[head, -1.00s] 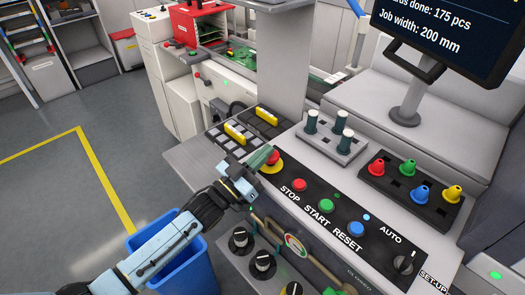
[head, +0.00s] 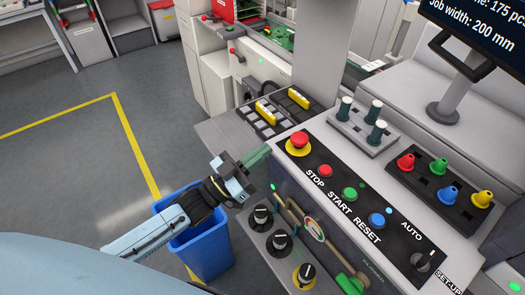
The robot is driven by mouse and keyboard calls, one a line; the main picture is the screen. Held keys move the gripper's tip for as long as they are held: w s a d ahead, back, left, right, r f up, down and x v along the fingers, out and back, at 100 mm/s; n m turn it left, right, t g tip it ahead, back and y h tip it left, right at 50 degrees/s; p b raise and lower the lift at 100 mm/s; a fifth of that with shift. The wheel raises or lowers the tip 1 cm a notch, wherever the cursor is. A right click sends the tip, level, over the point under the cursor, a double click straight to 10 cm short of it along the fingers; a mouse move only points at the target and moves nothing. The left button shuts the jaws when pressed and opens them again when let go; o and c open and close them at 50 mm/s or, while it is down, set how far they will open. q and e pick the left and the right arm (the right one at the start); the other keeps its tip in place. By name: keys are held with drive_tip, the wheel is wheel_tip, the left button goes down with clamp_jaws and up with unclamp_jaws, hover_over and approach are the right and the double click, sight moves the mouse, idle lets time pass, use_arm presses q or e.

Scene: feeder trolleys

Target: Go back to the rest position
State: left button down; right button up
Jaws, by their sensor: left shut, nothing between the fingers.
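My left gripper (head: 257,158) is in the head view, with its arm coming in from the lower left. Its greenish fingers are shut with nothing between them. They point up and right, a little to the left of the red emergency stop button (head: 299,142) on its yellow base, and look apart from it. The wrist hangs in front of the panel's left edge, above the blue bin (head: 205,250). My right gripper is not in view.
The control panel has a red STOP button (head: 325,171), a green START button (head: 350,194) and a blue RESET button (head: 377,219). Black knobs (head: 279,241) sit on the front face below. Coloured nozzles stand in a black holder (head: 428,187) at right. Open floor (head: 60,190) lies left.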

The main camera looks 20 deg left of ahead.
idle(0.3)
use_arm(q)
drive_tip(key=s+a+f+n+g+y, duration=0.1)
drive_tip(key=s+f+n+g+y, duration=0.35)
drive_tip(key=f+g+y, duration=0.35)
drive_tip(key=s+a+f+g+y, duration=0.15)
drive_tip(key=s+g, duration=0.25)
drive_tip(key=s, duration=0.5)
drive_tip(key=s+a+g+y, duration=0.3)
drive_tip(key=s, duration=0.6)
wheel_tip(320, 180, down, 25)
drive_tip(key=s+g, duration=0.1)
drive_tip(key=s+a+f+g, duration=0.1)
drive_tip(key=s+a+f, duration=0.1)
drive_tip(key=s+f, duration=1.2)
drive_tip(key=s, duration=0.2)
drive_tip(key=shift+s+a+f, duration=0.2)
drive_tip(key=shift+s+f, duration=0.15)
drive_tip(key=shift+f, duration=0.05)
